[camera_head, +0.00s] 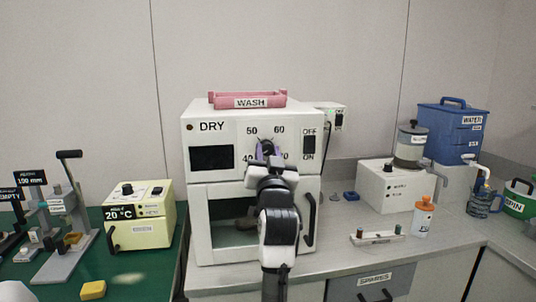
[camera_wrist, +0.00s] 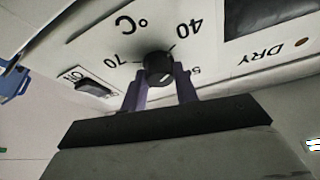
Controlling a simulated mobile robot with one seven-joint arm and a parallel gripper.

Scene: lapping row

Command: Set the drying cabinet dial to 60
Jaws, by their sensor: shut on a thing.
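The white drying cabinet (camera_head: 198,130), labelled DRY, stands on the counter in the head view. Its dark round dial (camera_head: 267,146) is on the upper front, with 50 and 60 above it and 40 to its lower left. In the wrist view the black dial (camera_wrist: 158,68) shows upside down, with 40, 70 and °C printed around it; a number beside the right finger is partly hidden. My gripper (camera_head: 264,153) reaches the dial from the front. In the wrist view its purple fingers (camera_wrist: 161,82) are shut on the dial, one each side. I cannot tell where its pointer stands.
An OFF/ON switch (camera_head: 309,142) is right of the dial. A door handle (camera_head: 309,219) stands out lower right. A pink WASH tray (camera_head: 247,100) sits on top. A yellow box (camera_head: 140,215) stands left, a white unit (camera_head: 384,188) right.

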